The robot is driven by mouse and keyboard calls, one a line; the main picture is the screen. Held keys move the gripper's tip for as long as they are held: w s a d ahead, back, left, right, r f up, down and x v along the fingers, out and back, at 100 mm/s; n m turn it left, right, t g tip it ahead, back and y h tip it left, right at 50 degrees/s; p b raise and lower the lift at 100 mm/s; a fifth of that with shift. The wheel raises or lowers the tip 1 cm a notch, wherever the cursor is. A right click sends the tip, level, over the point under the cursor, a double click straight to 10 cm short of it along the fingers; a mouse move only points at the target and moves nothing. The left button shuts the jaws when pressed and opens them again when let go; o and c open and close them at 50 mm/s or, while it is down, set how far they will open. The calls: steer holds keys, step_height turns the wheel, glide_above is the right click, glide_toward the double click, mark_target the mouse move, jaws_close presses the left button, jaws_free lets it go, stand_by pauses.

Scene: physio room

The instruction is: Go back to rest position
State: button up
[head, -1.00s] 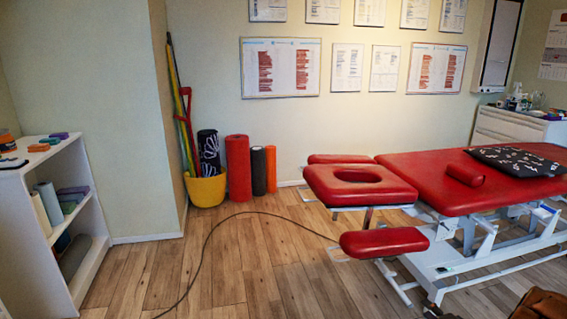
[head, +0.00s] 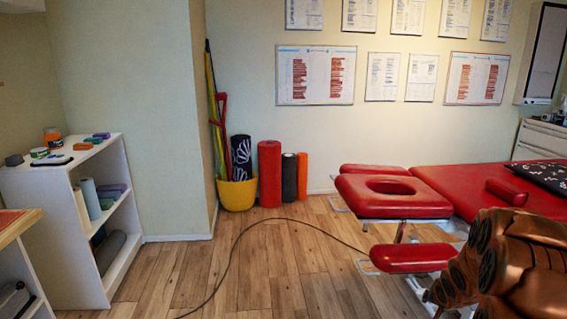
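A copper-brown, ribbed part of my own arm fills the lower right corner of the head view, in front of the treatment table (head: 455,187). I cannot make out any gripper fingertips in this view, so my gripper and anything it might hold do not show. The task names no other object.
A white shelf (head: 62,235) stands at left, with a wooden-topped unit (head: 18,222) nearer. A yellow bucket (head: 237,194) and upright rolls, including a red one (head: 270,174), line the back wall. A cable (head: 237,240) crosses the otherwise clear wooden floor.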

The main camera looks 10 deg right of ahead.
steer(key=s+a+r+n+g, duration=0.2)
steer(key=s+a+r, duration=0.2)
steer(key=s+a, duration=0.4)
steer(key=s+a+r+n+g, duration=0.2)
steer(key=s+a+r+g, duration=0.3)
steer(key=a, duration=0.6)
steer(key=s+a+r+n+g+y, duration=0.1)
steer(key=s+a+r+n+y, duration=0.15)
steer(key=s+a, duration=0.65)
steer(key=s+a+r+n+g+y, duration=0.1)
steer(key=s+a+n, duration=0.35)
steer(key=s, duration=0.85)
step_height(320, 180, up, 22)
steer(key=a+m+t+p, duration=0.1)
steer(key=p, duration=1.8)
steer(key=shift+a+f+m+p, duration=0.15)
steer(key=shift+f+m+p, duration=0.05)
steer(key=shift+m+p, duration=0.2)
